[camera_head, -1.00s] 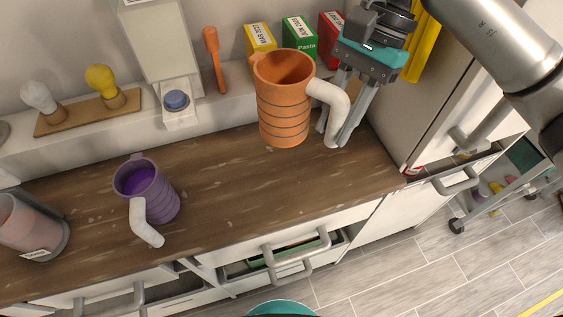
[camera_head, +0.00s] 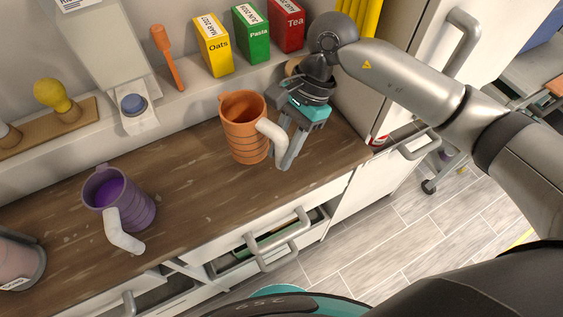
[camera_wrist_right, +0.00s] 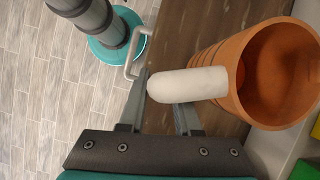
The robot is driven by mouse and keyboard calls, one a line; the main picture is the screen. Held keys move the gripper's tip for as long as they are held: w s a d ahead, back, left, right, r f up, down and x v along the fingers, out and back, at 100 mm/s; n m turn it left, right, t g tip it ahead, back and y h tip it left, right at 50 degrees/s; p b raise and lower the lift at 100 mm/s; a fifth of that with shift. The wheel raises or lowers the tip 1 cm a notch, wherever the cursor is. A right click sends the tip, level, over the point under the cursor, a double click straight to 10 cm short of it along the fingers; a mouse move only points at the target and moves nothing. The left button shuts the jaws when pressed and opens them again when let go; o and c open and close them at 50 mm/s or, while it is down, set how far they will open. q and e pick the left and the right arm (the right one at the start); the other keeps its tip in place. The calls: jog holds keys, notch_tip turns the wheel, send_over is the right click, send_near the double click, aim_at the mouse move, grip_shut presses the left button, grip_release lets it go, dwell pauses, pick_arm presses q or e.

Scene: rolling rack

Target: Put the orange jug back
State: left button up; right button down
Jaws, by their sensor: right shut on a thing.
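The orange jug (camera_head: 243,136) is upright at the wooden counter, right of its middle, with its white handle (camera_head: 271,138) toward my right gripper. Whether its base touches the wood is hard to tell. My right gripper (camera_head: 284,150) is shut on the white handle. In the right wrist view the handle (camera_wrist_right: 188,84) lies between the two fingers (camera_wrist_right: 160,112), and the open mouth of the orange jug (camera_wrist_right: 281,75) looks empty. My left gripper is not in view.
A purple jug (camera_head: 134,200) with purple contents stands on the counter (camera_head: 195,185) at the left. Oats (camera_head: 213,45), pasta (camera_head: 252,34) and tea (camera_head: 287,25) boxes stand on the ledge behind. A partly open drawer (camera_head: 262,244) is below. Bare wood lies between the jugs.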

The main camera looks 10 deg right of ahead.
jog(key=shift+f, duration=2.7)
jog(key=shift+f+b, duration=0.1)
jog(key=shift+b, duration=0.2)
jog(key=c, duration=0.6)
grip_release()
jog(key=v, duration=1.2)
jog(key=shift+a, duration=0.1)
